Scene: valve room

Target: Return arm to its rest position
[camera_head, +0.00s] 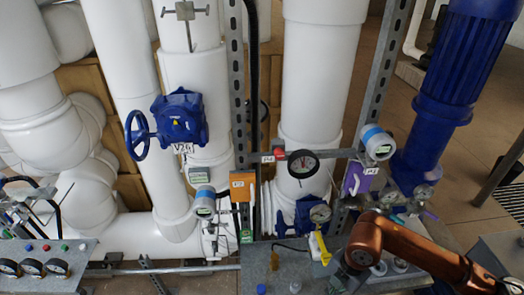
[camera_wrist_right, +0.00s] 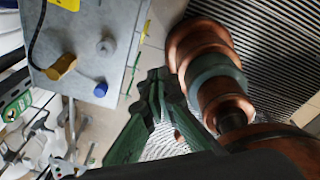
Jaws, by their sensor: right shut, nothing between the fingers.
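My right arm (camera_head: 405,248), copper-coloured, comes in from the lower right of the head view and bends over the grey metal panel at the bottom. My right gripper (camera_wrist_right: 156,78) shows in the wrist view as dark green fingers, closed together with nothing between them. Its fingertips point toward the grey panel (camera_wrist_right: 122,30) and appear apart from it. Copper and green arm links (camera_wrist_right: 210,70) stand beside it. In the head view the gripper is mostly hidden or cut off at the bottom edge. My left arm and gripper are not in view.
A blue valve (camera_head: 180,118) sits among white pipes (camera_head: 110,60). A gauge panel (camera_head: 45,262) stands at lower left.

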